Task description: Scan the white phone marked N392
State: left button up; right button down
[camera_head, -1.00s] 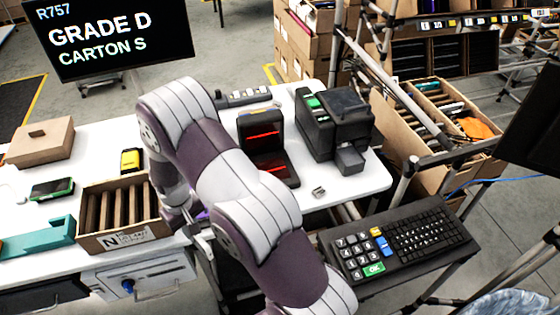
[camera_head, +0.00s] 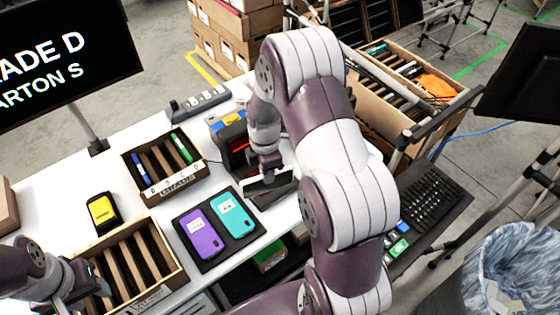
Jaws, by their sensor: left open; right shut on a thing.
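My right gripper (camera_head: 267,160) is shut on a white phone (camera_head: 270,183) and holds it low in front of the scanner (camera_head: 228,128), which shows red light. No marking on the phone can be read, and my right arm hides part of the scanner. A purple phone (camera_head: 201,236) and a teal phone (camera_head: 233,216), each with a white label, lie side by side on a dark mat (camera_head: 216,263). My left gripper (camera_head: 92,283) is open at the lower left, by the slotted carton; no thing shows in it.
The slotted carton (camera_head: 158,291) looks empty. Behind the mat is a carton marked GRADE (camera_head: 181,183) holding several phones. A yellow-and-black device (camera_head: 102,212) lies left of it. The keyboard (camera_head: 432,194) is at right. A screen (camera_head: 65,60) reads in part "ADE D, ARTON S".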

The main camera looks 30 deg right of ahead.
jog(key=w+f+n+b, duration=0.1)
jog(key=n, duration=0.1)
jog(key=w+d+f+n+b, duration=0.1)
jog(key=n+b, duration=0.1)
jog(key=w+d+n+b, duration=0.1)
jog(key=n, duration=0.1)
jog(key=shift+f, duration=0.4)
jog(key=shift+r, duration=0.1)
dwell(0.3)
notch_tip(320, 180, up, 5)
jog(key=p, duration=0.3)
jog(key=shift+p, duration=0.4)
